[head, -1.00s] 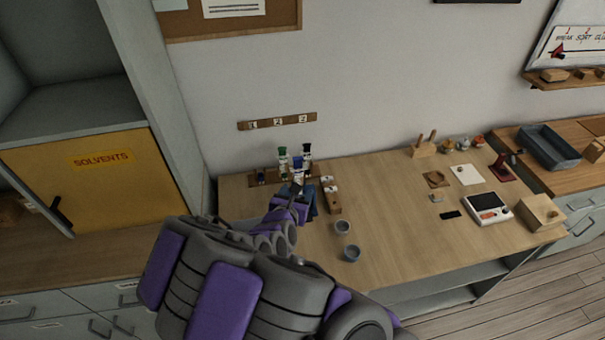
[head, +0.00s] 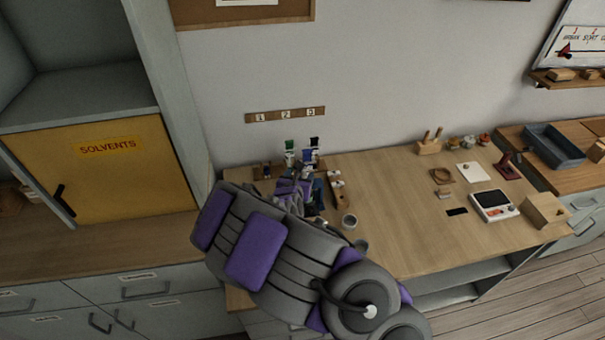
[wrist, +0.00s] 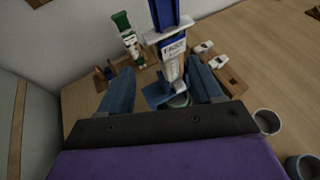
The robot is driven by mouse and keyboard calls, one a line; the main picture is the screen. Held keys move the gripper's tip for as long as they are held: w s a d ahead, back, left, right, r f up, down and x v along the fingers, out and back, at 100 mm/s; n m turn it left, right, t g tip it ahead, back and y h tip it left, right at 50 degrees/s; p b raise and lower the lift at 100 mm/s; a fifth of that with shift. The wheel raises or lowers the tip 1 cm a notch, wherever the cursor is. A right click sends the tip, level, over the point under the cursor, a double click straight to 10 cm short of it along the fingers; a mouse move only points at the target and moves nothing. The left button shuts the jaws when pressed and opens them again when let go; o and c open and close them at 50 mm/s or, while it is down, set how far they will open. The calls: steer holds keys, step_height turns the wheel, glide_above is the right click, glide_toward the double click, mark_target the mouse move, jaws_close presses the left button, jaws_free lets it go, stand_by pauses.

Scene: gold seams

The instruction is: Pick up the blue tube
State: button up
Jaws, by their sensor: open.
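The blue tube (wrist: 172,62) stands upright in the wrist view, with a white label band and a blue top. It is between the two fingers of my gripper (wrist: 165,95), which are apart, with visible room on both sides. In the head view the blue tube (head: 308,153) shows just beyond my gripper, which my arm partly hides. A green-capped tube (wrist: 128,38) stands to its left in the wrist view; it also shows in the head view (head: 290,148). A black-capped tube (head: 314,146) stands close to the right of the blue one in the head view.
A wooden block with white pieces (wrist: 217,65) lies right of the tubes. Grey cups (head: 349,220) stand at the front. The wall is close behind, with a numbered strip (head: 286,115).

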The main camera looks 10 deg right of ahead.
mark_target(308, 170)
steer(key=d, duration=0.1)
steer(key=w+d, duration=0.2)
steer(key=shift+d+f+b, duration=0.25)
steer(key=shift+f+b, duration=0.05)
steer(key=shift+f, duration=0.1)
steer(key=b+x, duration=0.1)
steer(key=x, duration=0.2)
steer(key=shift+w+a, duration=0.15)
steer(key=shift+w, duration=0.05)
steer(key=shift+w+a+f, duration=0.1)
steer(key=shift+w+a, duration=0.25)
steer(key=shift+a, duration=0.35)
steer(key=shift+d, duration=0.9)
steer(key=c, duration=0.7)
steer(key=shift+a, duration=0.45)
steer(key=c, duration=0.3)
